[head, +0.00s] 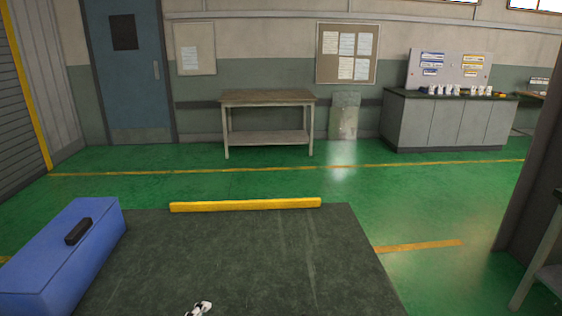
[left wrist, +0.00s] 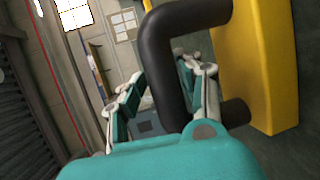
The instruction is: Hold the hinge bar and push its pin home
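In the left wrist view my left gripper (left wrist: 162,100) is open, its two pale fingers with teal pads spread apart. A thick black bar (left wrist: 164,65), bent like a handle, runs from a yellow block (left wrist: 262,65) and crosses the gap between the fingers. Bare space shows between it and the left finger; I cannot tell whether it touches the right one. The teal gripper body hides part of the bar. I cannot make out a pin. In the head view only a small black-and-white piece shows at the bottom edge; I cannot tell which arm it belongs to.
The dark tabletop (head: 250,260) is mostly clear. A blue box (head: 65,250) with a black handle stands at its left. A yellow strip (head: 245,204) lies along its far edge. Beyond are green floor, a wooden table (head: 267,98) and a grey cabinet (head: 440,120).

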